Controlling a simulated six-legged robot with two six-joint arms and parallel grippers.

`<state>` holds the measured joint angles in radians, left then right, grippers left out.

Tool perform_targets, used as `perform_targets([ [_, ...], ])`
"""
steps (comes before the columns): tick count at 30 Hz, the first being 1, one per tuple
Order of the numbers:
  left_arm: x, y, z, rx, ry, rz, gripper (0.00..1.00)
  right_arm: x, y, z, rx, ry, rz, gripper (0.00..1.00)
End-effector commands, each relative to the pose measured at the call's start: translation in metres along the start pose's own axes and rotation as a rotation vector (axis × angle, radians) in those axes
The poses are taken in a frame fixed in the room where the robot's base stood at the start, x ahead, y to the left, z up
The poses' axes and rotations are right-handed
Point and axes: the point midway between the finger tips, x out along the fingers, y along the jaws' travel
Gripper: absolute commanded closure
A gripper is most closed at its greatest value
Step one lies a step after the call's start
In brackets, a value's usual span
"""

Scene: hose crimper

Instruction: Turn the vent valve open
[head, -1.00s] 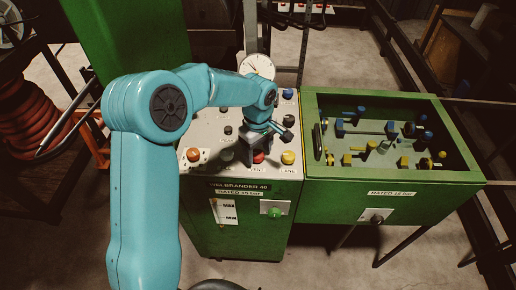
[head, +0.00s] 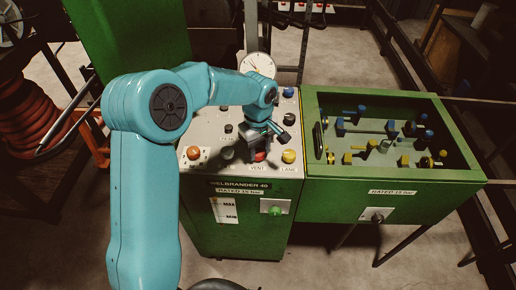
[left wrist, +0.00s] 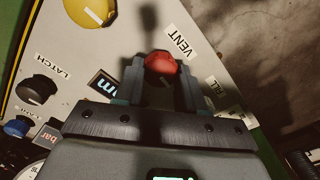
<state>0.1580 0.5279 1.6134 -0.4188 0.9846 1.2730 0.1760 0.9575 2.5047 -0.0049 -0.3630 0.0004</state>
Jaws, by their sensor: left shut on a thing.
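The red vent valve knob (head: 260,156) sits near the front edge of the pale panel on the green machine, above the VENT label. In the left wrist view the red knob (left wrist: 161,63) lies between the two grey fingers, beside the word VENT. My left gripper (head: 256,148) reaches down over it and is shut on it, hiding part of it in the head view. The knob's exact turn angle cannot be told. My right gripper is not in view.
A yellow knob (head: 289,156) stands close to the right of the vent knob, and an orange knob (head: 194,152) is at the left. A round gauge (head: 258,65) stands behind the panel. To the right is a green bin (head: 388,177) with blue and yellow parts.

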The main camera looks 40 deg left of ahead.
Motion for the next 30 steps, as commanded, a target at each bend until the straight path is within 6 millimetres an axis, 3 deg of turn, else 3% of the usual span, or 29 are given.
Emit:
perform_targets([
  [30, 0.001, -0.001, 0.001, 0.947, -0.004, -0.002, 0.91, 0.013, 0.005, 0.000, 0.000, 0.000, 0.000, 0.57],
])
